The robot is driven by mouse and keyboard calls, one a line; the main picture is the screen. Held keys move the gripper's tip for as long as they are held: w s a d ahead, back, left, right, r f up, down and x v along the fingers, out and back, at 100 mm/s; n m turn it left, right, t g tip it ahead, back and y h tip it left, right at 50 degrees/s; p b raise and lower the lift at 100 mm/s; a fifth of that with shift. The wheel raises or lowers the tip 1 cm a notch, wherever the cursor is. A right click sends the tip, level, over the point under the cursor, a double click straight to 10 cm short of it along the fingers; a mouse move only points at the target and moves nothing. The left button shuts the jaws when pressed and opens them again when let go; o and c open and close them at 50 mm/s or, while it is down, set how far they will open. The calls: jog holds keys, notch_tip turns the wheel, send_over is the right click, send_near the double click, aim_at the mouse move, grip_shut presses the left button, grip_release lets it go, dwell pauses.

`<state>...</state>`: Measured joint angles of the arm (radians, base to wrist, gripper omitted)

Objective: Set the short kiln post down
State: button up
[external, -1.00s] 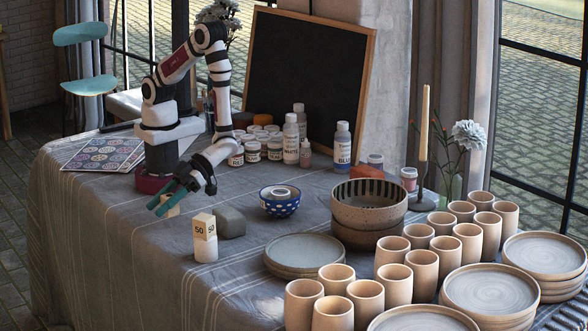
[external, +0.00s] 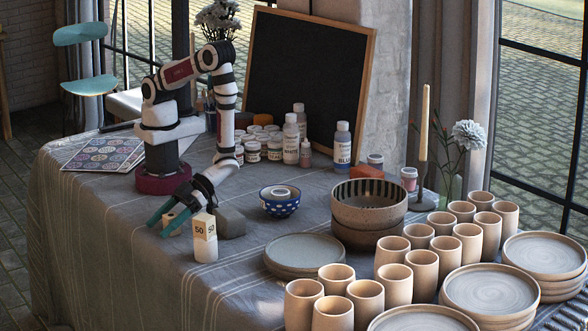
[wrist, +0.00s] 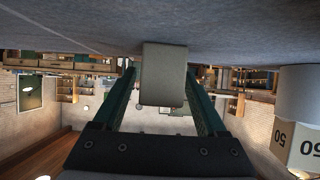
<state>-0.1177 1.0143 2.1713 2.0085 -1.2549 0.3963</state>
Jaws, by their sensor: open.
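The short kiln post (external: 169,218), a small pale beige block, stands near the table's front left edge. My gripper (external: 162,223) reaches down around it with its teal fingers open. In the wrist view the post (wrist: 163,75) shows between the two fingers, with a visible gap on each side. Its end meets the grey cloth (wrist: 90,28), so it appears to rest on the table. Part of the post is hidden by a finger in the external view.
A cream block marked 50 (external: 204,226) sits on a white cylinder (external: 206,249) just right of my gripper. A grey block (external: 230,222) lies behind it. A blue bowl (external: 280,208) and stacked plates (external: 303,251) stand further right. The cloth's front left is clear.

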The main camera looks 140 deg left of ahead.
jog(key=shift+r, duration=0.15)
jog(key=v, duration=1.1)
jog(key=shift+a+r, duration=0.1)
jog(key=shift+a, duration=0.15)
jog(key=w+a+r+t+y, duration=0.1)
jog(key=w+a+y, duration=0.1)
jog(key=w, duration=0.1)
jog(key=w+a+r+n+t+y, duration=0.1)
jog(key=w+a+t+y, duration=0.1)
jog(key=w, duration=0.1)
jog(key=w+a+r+t+y, duration=0.1)
jog(key=w+t+y, duration=0.1)
jog(key=w, duration=0.2)
jog(key=shift+a, duration=0.4)
jog(key=s+a+r+n+t+y, duration=0.2)
jog(key=a+r+n+y, duration=0.4)
jog(key=a+r+y, duration=0.35)
jog(key=s+d+r+n+g, duration=0.1)
jog(key=s+d+n+g, duration=0.1)
jog(key=s, duration=1)
jog(key=s+d+r+n+g+h, duration=0.1)
jog(key=s+g, duration=0.4)
jog(key=s, duration=0.7)
jog(key=d+r+n, duration=0.1)
jog(key=d+n, duration=0.1)
jog(key=shift+d, duration=0.3)
jog(key=shift+h, duration=0.25)
